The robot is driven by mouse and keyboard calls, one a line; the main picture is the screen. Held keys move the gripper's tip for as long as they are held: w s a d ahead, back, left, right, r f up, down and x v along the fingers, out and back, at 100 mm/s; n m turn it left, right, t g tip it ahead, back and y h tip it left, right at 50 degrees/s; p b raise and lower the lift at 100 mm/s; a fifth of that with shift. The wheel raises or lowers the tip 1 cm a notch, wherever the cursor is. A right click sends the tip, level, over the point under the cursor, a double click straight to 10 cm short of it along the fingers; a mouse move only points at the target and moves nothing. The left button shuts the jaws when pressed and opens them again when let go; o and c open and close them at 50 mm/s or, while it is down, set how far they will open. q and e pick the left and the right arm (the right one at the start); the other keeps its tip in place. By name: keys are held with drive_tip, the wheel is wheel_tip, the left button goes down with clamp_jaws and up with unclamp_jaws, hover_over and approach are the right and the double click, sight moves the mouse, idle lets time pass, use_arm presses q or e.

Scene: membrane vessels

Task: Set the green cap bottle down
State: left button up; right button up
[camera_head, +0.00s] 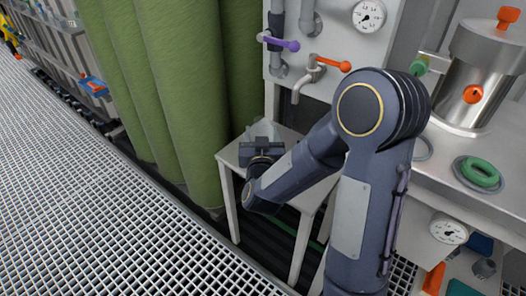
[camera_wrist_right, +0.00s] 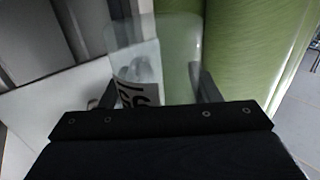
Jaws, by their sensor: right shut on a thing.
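My right gripper (camera_head: 262,146) is over the small white table (camera_head: 232,157) below the taps. It also shows in the right wrist view (camera_wrist_right: 158,92), with its two dark fingers on either side of a clear, pale bottle (camera_wrist_right: 183,62). The bottle carries a white label with black marks. The jaws are shut on it. In the head view only a faint, pale part of the bottle (camera_head: 264,130) shows behind the gripper. I cannot make out its green cap, nor whether its base touches the table. My left gripper is not in view.
Tall green membrane vessels (camera_head: 165,90) stand close left of the table. A white panel with a purple-handled valve (camera_head: 282,44), an orange-handled tap (camera_head: 330,64) and a gauge (camera_head: 368,16) rises behind. A counter with a steel vessel (camera_head: 480,75) is at right. Grating floor lies left.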

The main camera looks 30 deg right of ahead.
drive_tip(key=f, duration=0.1)
drive_tip(key=w+d+f, duration=0.1)
drive_tip(key=w+f+b, duration=0.1)
drive_tip(key=shift+d, duration=0.25)
drive_tip(key=f, duration=0.1)
drive_tip(key=f+b, duration=0.2)
drive_tip(key=f, duration=0.1)
drive_tip(key=shift+w+d, duration=0.15)
drive_tip(key=shift+w, duration=0.15)
drive_tip(key=shift+r, duration=0.2)
drive_tip(key=shift+f, duration=0.1)
drive_tip(key=shift+f, duration=0.15)
drive_tip(key=o, duration=1)
